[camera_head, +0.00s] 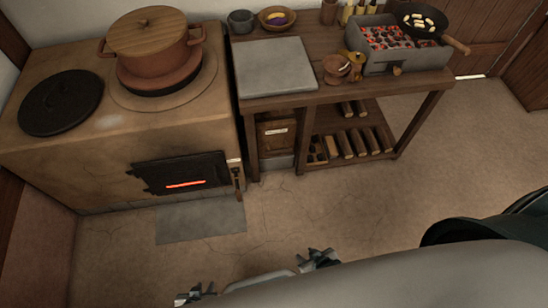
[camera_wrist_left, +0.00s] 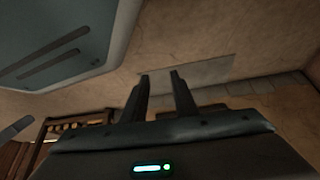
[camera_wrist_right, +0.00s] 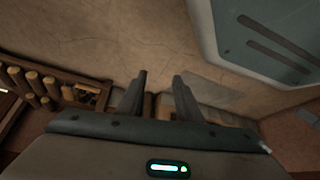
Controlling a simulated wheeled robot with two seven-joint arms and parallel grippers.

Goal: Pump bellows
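I cannot make out bellows for certain in any view. A stone brazier (camera_head: 392,52) with glowing coals stands on the right end of the wooden table. Two small copper-coloured items, one with a round bowl (camera_head: 337,67), sit at its left side; their exact form is unclear. My left gripper (camera_head: 195,294) is low in the head view, over the floor before the stove. My right gripper (camera_head: 318,260) is to its right, in front of the table. Left wrist view fingers (camera_wrist_left: 160,80) and right wrist view fingers (camera_wrist_right: 160,82) stand apart with nothing between.
A clay stove (camera_head: 110,120) with a lidded pot (camera_head: 150,45), a dark round lid (camera_head: 60,102) and a glowing firebox door (camera_head: 182,172) stands left. The table (camera_head: 310,98) has a grey slab (camera_head: 274,66) and shelved logs (camera_head: 355,143). A pan (camera_head: 418,22) overlaps the brazier. Floor is clear.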

